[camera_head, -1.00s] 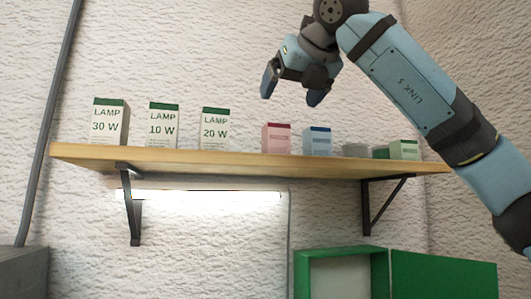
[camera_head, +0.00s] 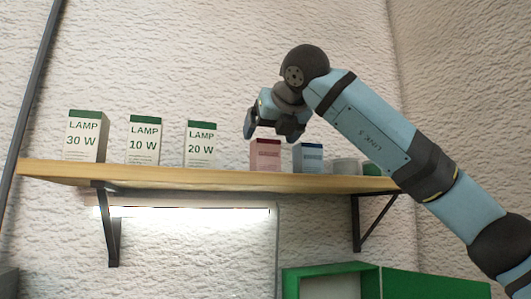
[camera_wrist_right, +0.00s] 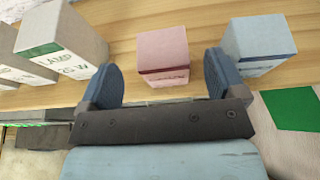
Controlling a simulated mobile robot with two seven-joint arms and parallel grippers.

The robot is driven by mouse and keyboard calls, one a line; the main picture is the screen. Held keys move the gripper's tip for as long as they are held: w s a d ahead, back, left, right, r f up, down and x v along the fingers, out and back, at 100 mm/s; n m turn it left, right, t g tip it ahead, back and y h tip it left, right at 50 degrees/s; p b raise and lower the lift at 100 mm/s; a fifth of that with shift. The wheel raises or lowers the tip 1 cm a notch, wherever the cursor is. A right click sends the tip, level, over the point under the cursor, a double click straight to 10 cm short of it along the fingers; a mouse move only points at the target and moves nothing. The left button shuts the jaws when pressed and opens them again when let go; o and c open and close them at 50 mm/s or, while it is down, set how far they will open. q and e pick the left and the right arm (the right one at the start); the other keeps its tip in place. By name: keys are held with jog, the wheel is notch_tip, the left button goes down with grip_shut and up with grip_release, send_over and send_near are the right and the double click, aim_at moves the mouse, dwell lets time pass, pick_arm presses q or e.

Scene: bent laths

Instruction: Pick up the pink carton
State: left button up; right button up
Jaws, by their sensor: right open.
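The pink carton (camera_head: 265,156) stands upright on the wooden shelf, between the 20 W lamp box and a blue carton. In the right wrist view the pink carton (camera_wrist_right: 163,50) shows its top and dark red-banded front. My right gripper (camera_head: 269,127) is open and empty, just above the pink carton in the head view. In the wrist view its two blue fingers flank the carton in the picture, with a gap on each side; I cannot tell how far it is in depth. My left gripper is not in view.
The blue carton (camera_head: 308,158) stands close on the right, the 20 W lamp box (camera_head: 200,145) on the left. A grey item (camera_head: 345,167) and a green one (camera_head: 371,169) stand farther right on the shelf (camera_head: 150,178). A green cabinet (camera_head: 435,284) is below.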

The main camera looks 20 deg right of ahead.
aim_at(265, 144)
jog(key=p+x, duration=0.1)
jog(key=x, duration=0.4)
jog(key=shift+d+f, duration=0.15)
jog(key=shift+d, duration=0.05)
jog(key=shift+s, duration=0.25)
jog(key=shift+c, duration=0.4)
jog(key=shift+s+a, duration=0.1)
jog(key=c, duration=0.9)
